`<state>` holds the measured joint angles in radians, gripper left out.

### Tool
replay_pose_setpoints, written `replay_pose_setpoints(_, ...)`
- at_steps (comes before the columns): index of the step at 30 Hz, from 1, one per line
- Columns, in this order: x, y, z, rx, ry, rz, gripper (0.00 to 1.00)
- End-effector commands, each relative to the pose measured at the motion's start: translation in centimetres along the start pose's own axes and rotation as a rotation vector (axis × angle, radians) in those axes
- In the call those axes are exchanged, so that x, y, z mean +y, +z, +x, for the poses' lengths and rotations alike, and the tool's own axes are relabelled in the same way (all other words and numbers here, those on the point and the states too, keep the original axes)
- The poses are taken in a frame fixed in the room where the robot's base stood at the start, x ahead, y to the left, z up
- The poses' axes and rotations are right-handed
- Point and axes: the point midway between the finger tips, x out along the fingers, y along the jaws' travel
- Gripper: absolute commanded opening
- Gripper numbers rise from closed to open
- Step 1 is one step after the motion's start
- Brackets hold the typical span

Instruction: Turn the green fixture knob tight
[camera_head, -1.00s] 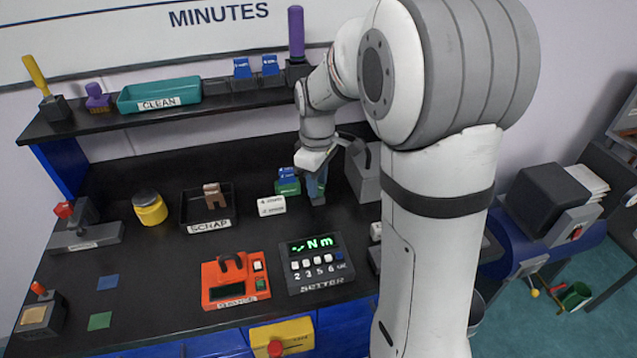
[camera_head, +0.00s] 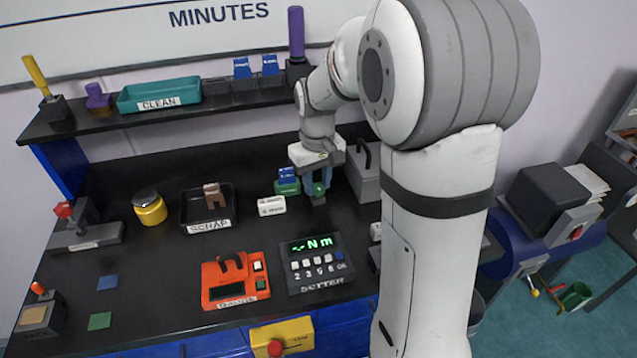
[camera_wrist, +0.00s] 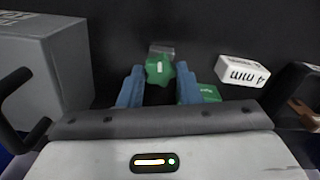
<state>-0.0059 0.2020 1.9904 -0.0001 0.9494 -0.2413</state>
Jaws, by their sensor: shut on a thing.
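The green fixture knob (camera_wrist: 159,69) is a lobed knob with a pale mark on top, seen in the wrist view between my two blue-grey fingers. My gripper (camera_wrist: 159,80) is shut on it. In the head view my gripper (camera_head: 319,186) points down at the back of the bench, and a bit of the green knob (camera_head: 318,189) shows between its fingers. The lower part of the fixture is mostly hidden by my fingers.
A green block with a blue top (camera_head: 287,181) stands close left of my gripper. A white 4 mm block (camera_wrist: 242,70) lies near it. A grey box with a handle (camera_head: 366,178) stands close right. The scrap tray (camera_head: 228,220) and setter (camera_head: 318,283) are farther off.

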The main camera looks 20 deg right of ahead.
Motion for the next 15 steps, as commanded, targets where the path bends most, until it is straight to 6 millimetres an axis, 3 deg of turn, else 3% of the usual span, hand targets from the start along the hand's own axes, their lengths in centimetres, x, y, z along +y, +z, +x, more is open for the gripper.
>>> replay_pose_setpoints(9,0.00,-0.01,-0.02,0.000,0.000,0.020,0.08)
replay_pose_setpoints(15,0.01,-0.01,-0.03,0.001,0.000,0.239,0.08)
